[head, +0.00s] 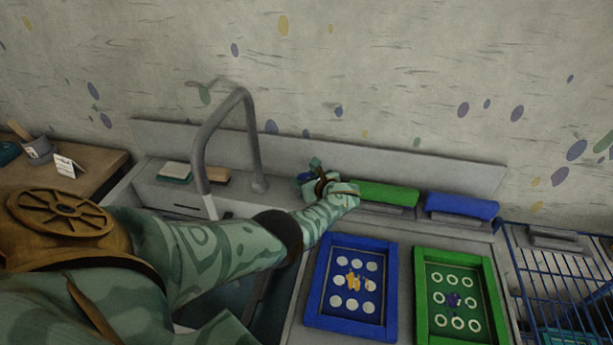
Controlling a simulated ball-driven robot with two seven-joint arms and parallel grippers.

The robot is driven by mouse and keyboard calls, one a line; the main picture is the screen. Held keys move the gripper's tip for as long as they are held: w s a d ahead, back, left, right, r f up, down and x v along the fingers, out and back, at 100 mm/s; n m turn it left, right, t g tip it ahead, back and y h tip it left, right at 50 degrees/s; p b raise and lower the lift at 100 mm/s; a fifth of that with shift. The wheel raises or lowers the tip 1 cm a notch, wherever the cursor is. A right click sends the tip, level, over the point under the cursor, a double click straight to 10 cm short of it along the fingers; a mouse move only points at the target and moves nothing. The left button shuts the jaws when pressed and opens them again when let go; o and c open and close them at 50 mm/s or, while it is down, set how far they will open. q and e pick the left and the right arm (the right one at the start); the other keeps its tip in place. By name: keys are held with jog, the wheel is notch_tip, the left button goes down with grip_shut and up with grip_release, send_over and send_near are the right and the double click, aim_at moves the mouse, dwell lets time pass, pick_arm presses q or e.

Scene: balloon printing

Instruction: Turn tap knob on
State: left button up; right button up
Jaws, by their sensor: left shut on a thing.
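The grey tap (247,140) has a tall curved spout that arches over the sink at the middle left. My left arm reaches across the sink from the left. My left gripper (318,180) is at the back of the counter, right of the tap's base. It is shut on what appears to be the tap knob, which is mostly hidden by the fingers and hand. The knob's turn angle cannot be told. My right gripper is not in view.
A blue frame (313,305) and a green frame (421,300) with printed circles lie on the right counter. A green roll (385,194) and a blue roll (462,206) lie behind them. A blue wire rack (515,262) stands far right. My arm covers part of the sink.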

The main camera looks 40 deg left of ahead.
pick_arm(q)
jog(key=shift+w+r, duration=0.1)
dwell(0.4)
jog(key=o, duration=1)
jog(key=shift+c, duration=0.2)
jog(key=shift+g, duration=0.3)
jog(key=p+v, duration=0.3)
jog(key=v, duration=0.3)
jog(key=shift+r+p, duration=0.2)
jog(key=shift+p, duration=0.1)
jog(key=p+v, duration=0.2)
jog(key=v, duration=0.8)
jog(key=shift+f, duration=0.25)
jog(key=shift+d, duration=0.1)
